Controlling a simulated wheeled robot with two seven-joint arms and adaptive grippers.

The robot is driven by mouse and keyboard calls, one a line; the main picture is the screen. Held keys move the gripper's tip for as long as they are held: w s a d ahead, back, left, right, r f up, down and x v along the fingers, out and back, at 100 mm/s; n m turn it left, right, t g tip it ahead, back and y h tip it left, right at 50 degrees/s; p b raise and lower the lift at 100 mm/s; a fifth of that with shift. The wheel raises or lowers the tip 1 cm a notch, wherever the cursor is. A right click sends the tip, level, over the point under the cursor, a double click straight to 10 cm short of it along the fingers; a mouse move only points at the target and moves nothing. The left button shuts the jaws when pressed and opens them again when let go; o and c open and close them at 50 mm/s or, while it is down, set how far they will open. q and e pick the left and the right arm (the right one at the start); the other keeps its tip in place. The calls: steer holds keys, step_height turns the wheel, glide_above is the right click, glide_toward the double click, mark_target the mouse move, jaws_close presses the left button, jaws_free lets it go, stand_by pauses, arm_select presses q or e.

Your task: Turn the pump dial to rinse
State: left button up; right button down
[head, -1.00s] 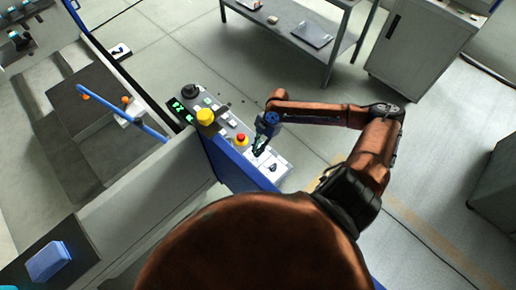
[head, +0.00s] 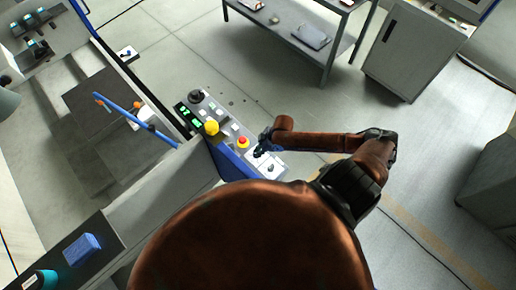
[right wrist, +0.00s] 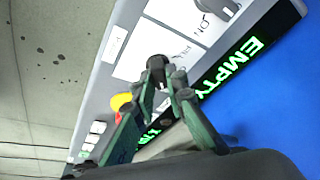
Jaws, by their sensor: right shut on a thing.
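A black dial knob (right wrist: 156,68) stands on a white label plate of the control panel in the right wrist view. My right gripper (right wrist: 163,82) is shut on this knob, with a finger on either side of it. The small print on its plate is partly hidden by the fingers, so I cannot read the dial's setting. In the head view my right gripper (head: 261,152) is at the lower right part of the panel (head: 226,120) and hides the dial. A second black dial (head: 270,168) sits beside it, near the panel's end. My left gripper is not in view.
A grey bench (head: 300,40) stands behind, with open floor between.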

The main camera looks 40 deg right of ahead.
steer(key=shift+m+t+h+p, duration=0.3)
steer(key=shift+m+h+p, duration=0.1)
steer(key=shift+m+p, duration=0.7)
steer(key=c, duration=1.9)
jaws_free()
steer(key=shift+c, duration=0.2)
steer(key=shift+s+r, duration=0.1)
steer(key=v, duration=1.1)
steer(key=shift+r, duration=0.4)
steer(key=shift+s+f, duration=0.1)
